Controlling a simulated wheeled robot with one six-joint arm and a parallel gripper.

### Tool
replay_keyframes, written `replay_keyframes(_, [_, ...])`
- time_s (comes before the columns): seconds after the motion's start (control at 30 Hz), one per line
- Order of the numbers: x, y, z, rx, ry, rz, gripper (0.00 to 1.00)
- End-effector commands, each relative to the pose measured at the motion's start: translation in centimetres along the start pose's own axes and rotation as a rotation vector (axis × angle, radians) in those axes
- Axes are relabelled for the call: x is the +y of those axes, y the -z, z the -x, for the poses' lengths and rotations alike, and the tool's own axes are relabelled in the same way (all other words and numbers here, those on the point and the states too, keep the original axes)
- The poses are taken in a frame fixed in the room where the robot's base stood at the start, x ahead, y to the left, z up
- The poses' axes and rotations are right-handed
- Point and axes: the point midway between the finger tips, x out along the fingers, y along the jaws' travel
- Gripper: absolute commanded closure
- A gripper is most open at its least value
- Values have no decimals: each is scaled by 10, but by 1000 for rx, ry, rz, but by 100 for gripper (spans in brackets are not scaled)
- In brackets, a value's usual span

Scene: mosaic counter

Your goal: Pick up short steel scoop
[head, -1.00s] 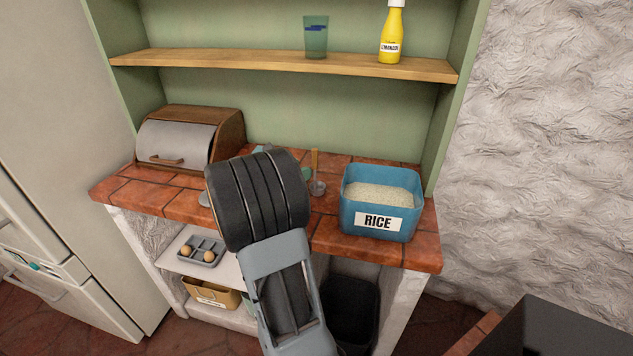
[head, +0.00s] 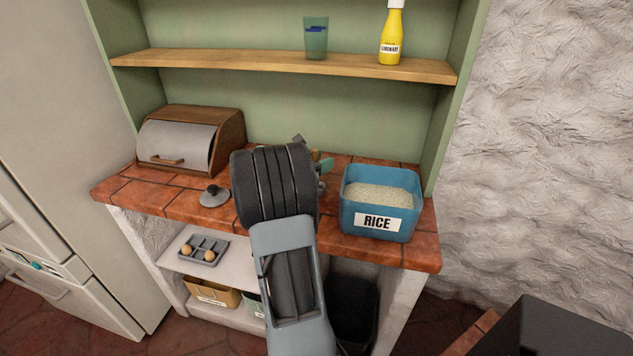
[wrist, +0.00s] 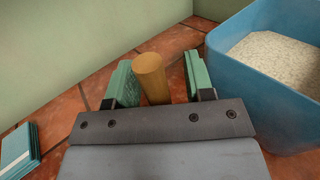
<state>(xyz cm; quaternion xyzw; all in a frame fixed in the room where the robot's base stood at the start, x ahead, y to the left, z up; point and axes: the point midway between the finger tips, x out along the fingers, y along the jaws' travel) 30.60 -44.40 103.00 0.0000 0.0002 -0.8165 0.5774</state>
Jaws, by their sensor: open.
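The scoop's wooden handle (wrist: 150,78) stands up between my two fingers in the wrist view, nearer the left finger. A gap shows on the right side of the handle, and contact on the left cannot be made out. My gripper (wrist: 160,80) is open, with green finger pads on both sides of the handle. The scoop's steel bowl is hidden in the wrist view. In the head view my gripper (head: 313,160) is over the counter left of the rice tub, and my wrist covers most of the scoop.
The blue rice tub (head: 370,219) stands close on the right; its wall (wrist: 262,95) is near my right finger. A dark grey lid-like object (head: 214,196) lies on the counter to the left, before the bread box (head: 190,140). A teal block (wrist: 20,155) lies left. The shelf (head: 285,65) is above.

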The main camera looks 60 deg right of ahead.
Motion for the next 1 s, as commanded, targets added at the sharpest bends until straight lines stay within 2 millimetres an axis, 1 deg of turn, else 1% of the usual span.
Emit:
replay_keyframes(0.1, [0, 0, 0, 0, 0, 0, 53])
replay_keyframes(0.6, [0, 0, 0, 0, 1, 0, 100])
replay_keyframes(0.87, [0, -1, 0, -1, 1, -1, 100])
replay_keyframes(1.0, [0, -6, 0, -1, 1, -2, 100])
